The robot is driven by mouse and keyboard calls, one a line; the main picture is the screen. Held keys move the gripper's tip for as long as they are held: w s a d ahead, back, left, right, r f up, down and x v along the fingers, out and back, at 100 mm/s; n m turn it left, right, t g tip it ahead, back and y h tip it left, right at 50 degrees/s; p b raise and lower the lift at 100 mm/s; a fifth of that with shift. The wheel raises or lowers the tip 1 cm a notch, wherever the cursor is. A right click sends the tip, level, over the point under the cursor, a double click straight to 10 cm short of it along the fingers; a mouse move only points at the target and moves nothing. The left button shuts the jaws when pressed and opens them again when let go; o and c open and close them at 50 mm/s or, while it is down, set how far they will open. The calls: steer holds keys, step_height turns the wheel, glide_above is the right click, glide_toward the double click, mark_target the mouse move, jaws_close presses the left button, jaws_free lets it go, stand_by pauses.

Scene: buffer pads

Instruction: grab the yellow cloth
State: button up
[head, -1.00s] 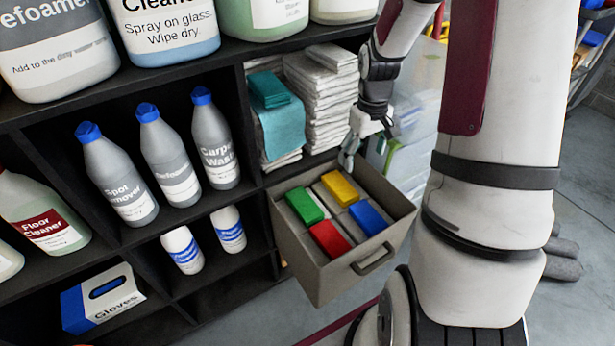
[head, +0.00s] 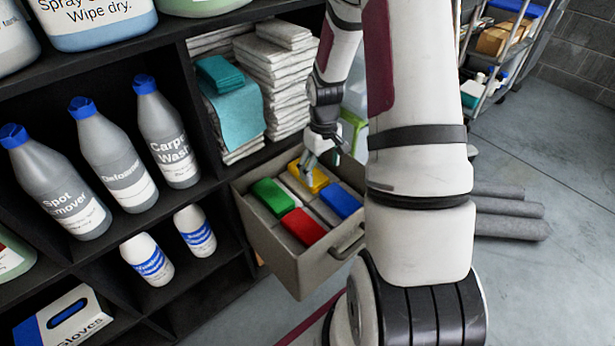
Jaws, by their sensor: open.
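The yellow cloth (head: 309,180) is a flat folded block at the back of an open grey drawer bin (head: 310,270). The green (head: 272,197), red (head: 303,227) and blue (head: 340,201) blocks lie in the same bin. My gripper (head: 314,170) points down at the yellow cloth, with its open fingers over or beside it and covering part of it. I cannot tell whether the fingers touch the cloth.
A black shelf (head: 195,210) stands to the left with grey bottles (head: 167,130) and a gloves box (head: 65,318). Folded white towels (head: 273,75) and teal cloths (head: 233,105) are stacked behind the bin. Grey rolls (head: 510,212) lie on the floor to the right.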

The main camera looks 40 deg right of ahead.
mark_target(318, 181)
steer(key=f, duration=0.1)
steer(key=f+b, duration=0.1)
steer(key=f, duration=0.1)
steer(key=f+b, duration=0.1)
steer(key=shift+w+a+f, duration=0.15)
steer(key=shift+w+f, duration=0.15)
steer(key=shift+w, duration=0.05)
steer(key=shift+c, duration=0.6)
steer(key=c, duration=1.1)
steer(key=shift+r, duration=0.35)
steer(key=shift+c, duration=0.2)
steer(key=shift+r+p, duration=0.6)
steer(key=shift+p, duration=0.05)
steer(key=shift+f, duration=0.1)
